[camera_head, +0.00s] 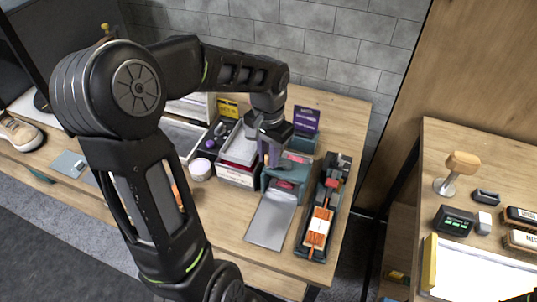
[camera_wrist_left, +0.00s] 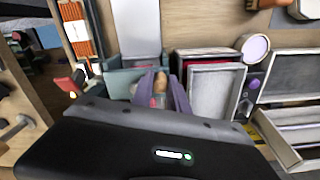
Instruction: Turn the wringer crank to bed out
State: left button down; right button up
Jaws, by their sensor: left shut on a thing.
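The wringer (camera_head: 292,172) is a teal-grey box with a red label on the table, left of a long dark device. Its flat silver bed (camera_head: 270,222) lies extended from the box toward the front table edge. The bed also shows at the top of the left wrist view (camera_wrist_left: 136,25). My left gripper (camera_head: 268,154) reaches down at the wringer's left side. In the left wrist view its purple fingers (camera_wrist_left: 165,98) are shut around the crank's brown handle knob (camera_wrist_left: 161,82). The crank's arm is mostly hidden by the fingers. My right gripper is not seen.
The dark device (camera_head: 316,229) with orange strips stands close right of the wringer. Bins (camera_head: 236,172) and a round lilac-topped jar (camera_head: 201,169) stand left. A purple card box (camera_head: 305,122) is behind. A second table (camera_head: 480,145) lies right, across a gap.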

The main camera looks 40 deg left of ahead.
pick_arm(q)
jog(key=shift+w+a+m, duration=0.1)
jog(key=shift+w+m, duration=0.05)
jog(key=shift+m, duration=0.25)
jog(key=shift+w+a+m, duration=0.2)
jog(key=shift+m, duration=0.4)
jog(key=shift+w+a+m, duration=0.15)
jog(key=shift+w+m, duration=0.05)
jog(key=shift+m, duration=0.4)
jog(key=m, duration=0.1)
jog(key=w+m, duration=0.1)
jog(key=m, duration=0.1)
jog(key=shift+w+a+m, duration=0.25)
jog(key=shift+a+m, duration=0.05)
jog(key=w+m, duration=0.1)
jog(key=m, duration=0.1)
jog(key=w+m, duration=0.1)
jog(key=m, duration=0.2)
jog(key=shift+w+p, duration=0.2)
jog(key=shift+p, duration=0.1)
jog(key=w+d+m, duration=0.1)
jog(key=m, duration=0.3)
jog(key=w+d+m, duration=0.1)
jog(key=m, duration=0.3)
jog(key=w+d+m+p, duration=0.1)
jog(key=m, duration=0.3)
jog(key=shift+w+d, duration=0.2)
jog(key=shift+d, duration=0.05)
